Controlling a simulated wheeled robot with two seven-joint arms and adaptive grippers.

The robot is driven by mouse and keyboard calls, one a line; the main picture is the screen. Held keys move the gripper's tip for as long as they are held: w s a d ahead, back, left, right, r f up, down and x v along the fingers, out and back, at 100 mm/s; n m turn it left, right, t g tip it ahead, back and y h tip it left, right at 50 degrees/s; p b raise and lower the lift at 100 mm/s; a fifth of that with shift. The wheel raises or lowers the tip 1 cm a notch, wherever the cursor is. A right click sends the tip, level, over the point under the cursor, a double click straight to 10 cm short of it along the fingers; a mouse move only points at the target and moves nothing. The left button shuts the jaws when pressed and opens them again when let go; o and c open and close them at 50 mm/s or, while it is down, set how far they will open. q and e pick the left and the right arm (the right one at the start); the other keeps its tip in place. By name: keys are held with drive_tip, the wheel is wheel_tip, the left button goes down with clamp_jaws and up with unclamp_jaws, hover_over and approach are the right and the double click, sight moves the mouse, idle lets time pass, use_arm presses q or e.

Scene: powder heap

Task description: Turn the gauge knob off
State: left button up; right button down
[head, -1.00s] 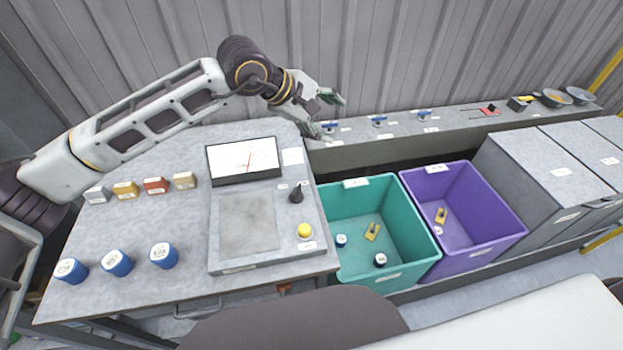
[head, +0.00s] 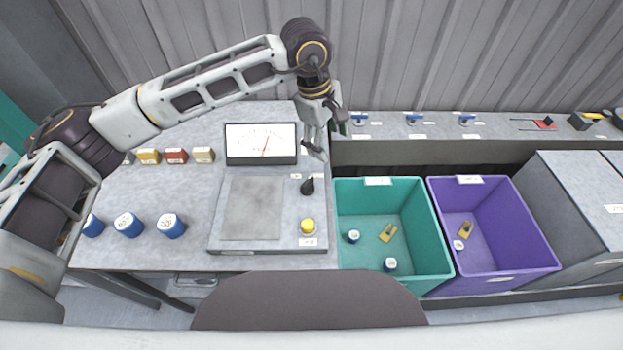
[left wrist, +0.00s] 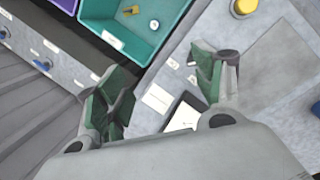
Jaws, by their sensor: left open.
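The black gauge knob (head: 307,186) stands on the right side of the grey panel, above a yellow button (head: 307,226). The gauge (head: 261,157) with a white dial and red needle stands behind the panel. My left gripper (head: 326,147) points down, open and empty, above and behind the knob, near the table's back right corner. In the left wrist view its green-padded fingers (left wrist: 160,88) are apart, with the gauge (left wrist: 183,116) and yellow button (left wrist: 243,8) beyond. The knob is not clear there, near or behind the right-hand finger. My right gripper is not in view.
A teal bin (head: 345,235) and a purple bin (head: 510,207) stand right of the table. Behind them a ledge (head: 390,129) carries blue-handled valves. Several blue-sided jars (head: 171,228) and small blocks (head: 176,155) sit on the table's left.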

use_arm(q)
drive_tip(key=s+a+y, duration=0.2)
drive_tip(key=a, duration=0.2)
hover_over(307, 181)
drive_tip(key=shift+n+g, duration=0.4)
wheel_tip(307, 181, down, 7)
drive_tip(key=shift+f+p, duration=0.2)
drive_tip(key=shift+p, duration=0.25)
wheel_tip(307, 181, down, 5)
drive_tip(key=shift+f+p, duration=0.15)
drive_tip(key=shift+p, duration=0.2)
drive_tip(key=shift+f, duration=0.8)
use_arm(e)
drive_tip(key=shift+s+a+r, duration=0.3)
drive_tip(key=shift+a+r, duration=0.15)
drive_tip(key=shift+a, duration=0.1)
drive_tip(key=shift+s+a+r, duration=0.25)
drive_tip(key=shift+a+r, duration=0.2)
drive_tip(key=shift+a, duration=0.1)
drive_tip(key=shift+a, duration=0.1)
